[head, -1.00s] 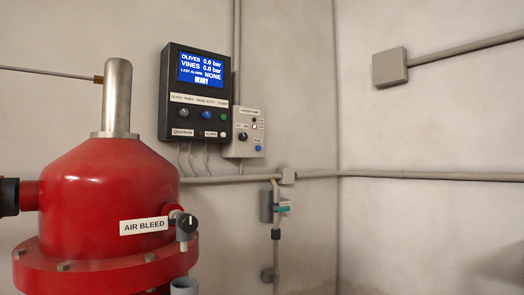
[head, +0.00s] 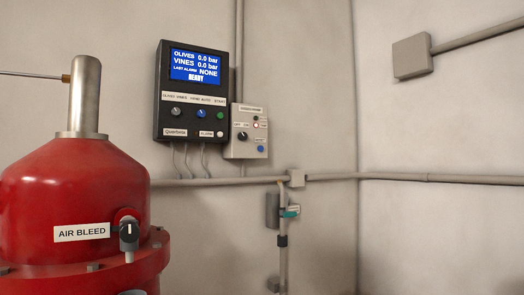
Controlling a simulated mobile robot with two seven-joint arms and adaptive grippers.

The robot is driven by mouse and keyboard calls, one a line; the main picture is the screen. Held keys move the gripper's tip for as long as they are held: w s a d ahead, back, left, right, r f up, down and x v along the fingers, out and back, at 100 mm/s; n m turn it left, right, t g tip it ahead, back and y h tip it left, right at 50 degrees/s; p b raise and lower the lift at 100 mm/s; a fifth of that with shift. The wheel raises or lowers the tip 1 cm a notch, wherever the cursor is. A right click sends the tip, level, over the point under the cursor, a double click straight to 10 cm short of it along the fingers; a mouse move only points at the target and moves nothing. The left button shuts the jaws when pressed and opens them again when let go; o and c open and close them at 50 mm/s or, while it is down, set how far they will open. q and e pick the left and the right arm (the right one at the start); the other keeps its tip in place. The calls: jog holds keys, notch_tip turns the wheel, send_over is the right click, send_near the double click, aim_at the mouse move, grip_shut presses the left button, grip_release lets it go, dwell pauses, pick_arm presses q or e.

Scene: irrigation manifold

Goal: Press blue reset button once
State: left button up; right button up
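A blue button (head: 260,149) sits low on the right of a small beige control box (head: 243,151) on the wall. The small label above it is too small to read surely. The same box carries a black rotary knob (head: 242,136) and small round lamps near its right edge. Another blue control, a knob (head: 201,113), sits on the black controller (head: 193,126) to the left, between a grey knob and a green button. Neither of my grippers is in the head view, and nothing touches the blue button.
A large red vessel (head: 72,205) with an AIR BLEED label and black-handled valve (head: 128,230) stands at the lower left. Pipes run along the wall below the boxes. A grey-and-teal fitting (head: 289,211) hangs below. A grey junction box (head: 411,56) is at upper right.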

pick_arm(q)
jog(key=shift+w+a, duration=0.1)
jog(key=shift+c, duration=0.7)
grip_shut()
dwell(0.5)
